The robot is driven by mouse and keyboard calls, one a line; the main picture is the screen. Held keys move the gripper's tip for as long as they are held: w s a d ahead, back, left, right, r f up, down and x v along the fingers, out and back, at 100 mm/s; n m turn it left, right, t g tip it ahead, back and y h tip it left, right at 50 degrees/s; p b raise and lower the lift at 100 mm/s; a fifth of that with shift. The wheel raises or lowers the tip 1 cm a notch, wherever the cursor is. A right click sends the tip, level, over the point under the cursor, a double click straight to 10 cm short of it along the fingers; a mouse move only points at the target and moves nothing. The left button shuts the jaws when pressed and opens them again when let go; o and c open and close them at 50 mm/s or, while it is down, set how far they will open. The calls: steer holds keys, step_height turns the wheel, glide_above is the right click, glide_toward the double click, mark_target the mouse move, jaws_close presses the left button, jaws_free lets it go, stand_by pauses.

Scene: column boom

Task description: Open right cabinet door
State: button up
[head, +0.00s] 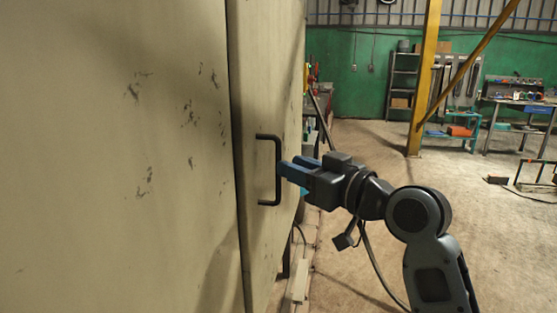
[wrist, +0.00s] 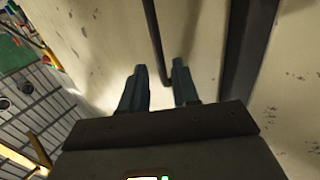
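The beige right cabinet door (head: 268,70) stands beside the wider left door panel (head: 110,160), with a dark seam between them. I cannot tell whether it is slightly ajar. A black vertical bar handle (head: 276,172) is on the right door, and it also shows in the wrist view (wrist: 152,35). My gripper (head: 283,169) has blue fingers and points at the handle from the right. In the wrist view my gripper (wrist: 158,70) is open, with the handle's lower part in line with the gap between the fingertips. Whether they touch it is unclear.
A yellow post (head: 424,80) with a diagonal brace stands farther back at the right. Shelves (head: 402,85) and a workbench (head: 515,105) stand near the green wall. The concrete floor (head: 365,150) right of the cabinet is mostly clear. Clutter lies beyond the cabinet's far edge.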

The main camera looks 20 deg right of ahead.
steer(key=shift+x, duration=2.5)
jaws_close()
